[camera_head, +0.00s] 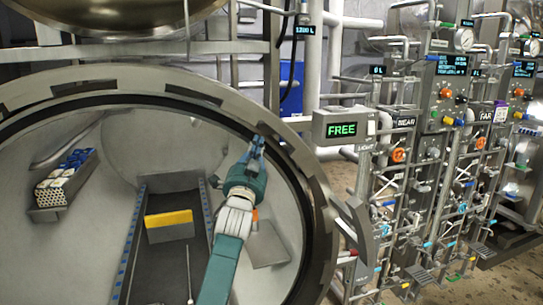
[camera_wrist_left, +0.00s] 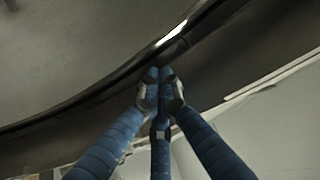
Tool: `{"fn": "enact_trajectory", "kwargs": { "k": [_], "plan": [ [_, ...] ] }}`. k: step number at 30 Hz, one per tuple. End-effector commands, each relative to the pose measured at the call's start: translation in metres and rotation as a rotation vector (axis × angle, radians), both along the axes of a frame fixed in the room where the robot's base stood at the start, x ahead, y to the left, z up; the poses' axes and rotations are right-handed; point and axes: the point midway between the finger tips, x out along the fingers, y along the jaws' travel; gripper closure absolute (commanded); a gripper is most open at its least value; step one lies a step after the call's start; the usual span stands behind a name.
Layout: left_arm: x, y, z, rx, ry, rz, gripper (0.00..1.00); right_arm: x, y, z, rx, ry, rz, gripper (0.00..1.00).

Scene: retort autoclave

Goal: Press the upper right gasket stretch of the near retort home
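The near retort's round metal mouth (camera_head: 110,78) fills the left and middle of the head view. Its dark gasket band (camera_head: 190,104) runs around inside the rim. My left gripper (camera_head: 257,143) is at the upper right of the mouth, with its fingers pointing up at the band. In the left wrist view, the blue fingers (camera_wrist_left: 160,76) are drawn together with nothing between them. Their tips are at the lower edge of the dark gasket (camera_wrist_left: 105,88); I cannot tell whether they touch it. The gasket's seating under the tips is unclear. My right gripper is not in view.
Inside the retort are a dark track (camera_head: 160,265), a yellow-topped block (camera_head: 169,219) and a rack of white tubes (camera_head: 62,185). A box reading FREE (camera_head: 343,128) stands right of the rim. Pipes and valve panels (camera_head: 440,110) crowd the right side.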

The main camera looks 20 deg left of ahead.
Motion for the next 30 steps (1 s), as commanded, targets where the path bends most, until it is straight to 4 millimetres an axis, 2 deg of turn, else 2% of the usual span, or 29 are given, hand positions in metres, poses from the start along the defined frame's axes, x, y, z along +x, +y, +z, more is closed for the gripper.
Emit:
{"fn": "enact_trajectory", "kwargs": {
  "k": [30],
  "plan": [
    [-0.080, -0.054, 0.000, 0.000, 0.001, -0.001, 1.00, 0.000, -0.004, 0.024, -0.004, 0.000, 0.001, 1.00]
  ]
}}
